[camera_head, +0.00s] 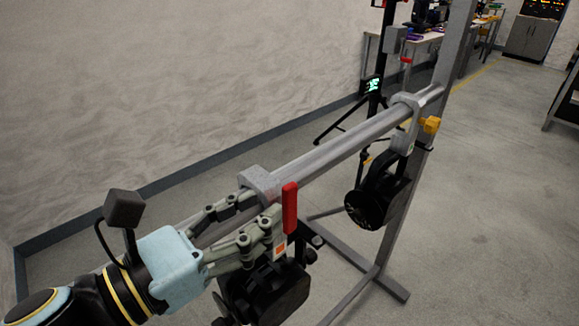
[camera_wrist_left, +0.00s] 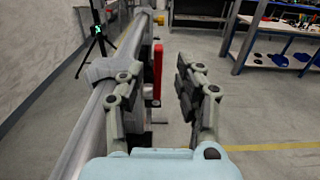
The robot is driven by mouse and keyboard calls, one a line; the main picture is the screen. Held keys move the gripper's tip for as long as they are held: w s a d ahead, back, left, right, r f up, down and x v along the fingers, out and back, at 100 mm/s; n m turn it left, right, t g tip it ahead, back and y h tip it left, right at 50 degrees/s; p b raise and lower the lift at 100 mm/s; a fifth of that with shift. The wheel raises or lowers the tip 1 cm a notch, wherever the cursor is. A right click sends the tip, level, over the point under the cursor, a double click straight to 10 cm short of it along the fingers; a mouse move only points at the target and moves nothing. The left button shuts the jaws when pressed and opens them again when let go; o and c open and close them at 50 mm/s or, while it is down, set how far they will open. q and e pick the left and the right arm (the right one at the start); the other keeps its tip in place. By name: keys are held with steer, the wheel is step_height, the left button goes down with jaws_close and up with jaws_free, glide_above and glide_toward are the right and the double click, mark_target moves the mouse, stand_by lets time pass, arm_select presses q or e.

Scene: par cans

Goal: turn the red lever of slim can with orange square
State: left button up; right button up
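The slim can (camera_head: 262,292) is black and hangs from the grey rail by a clamp (camera_head: 260,182). An orange square (camera_head: 281,248) shows on its pale clamp part. Its red lever (camera_head: 289,207) stands upright beside the clamp. My left gripper (camera_head: 262,208) is open at the clamp, its fingers on the near side of the lever. In the left wrist view, the red lever (camera_wrist_left: 157,72) appears in the gap between the spread fingers (camera_wrist_left: 160,75), closer to the left finger. I cannot tell whether a finger touches it. My right gripper is out of view.
The grey rail (camera_head: 340,147) runs up to an upright post (camera_head: 425,135). A second black can (camera_head: 374,203) with a yellow lever (camera_head: 430,124) hangs farther along it. A black tripod stand (camera_head: 375,100) is behind. Open floor (camera_head: 490,210) lies to the right.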

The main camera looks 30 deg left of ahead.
mark_target(284, 195)
arm_select(q)
steer(key=p+x, duration=0.2)
steer(key=x, duration=0.3)
steer(key=shift+w+a+r, duration=0.1)
steer(key=shift+w+a, duration=0.05)
steer(key=shift+w+d+p, duration=0.3)
steer(key=shift+w+p, duration=0.05)
steer(key=shift+w, duration=0.3)
steer(key=c, duration=0.3)
jaws_close()
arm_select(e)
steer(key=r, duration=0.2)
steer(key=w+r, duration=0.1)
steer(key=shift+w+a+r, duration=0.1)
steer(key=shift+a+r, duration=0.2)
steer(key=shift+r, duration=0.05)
arm_select(q)
steer(key=shift+f, duration=0.2)
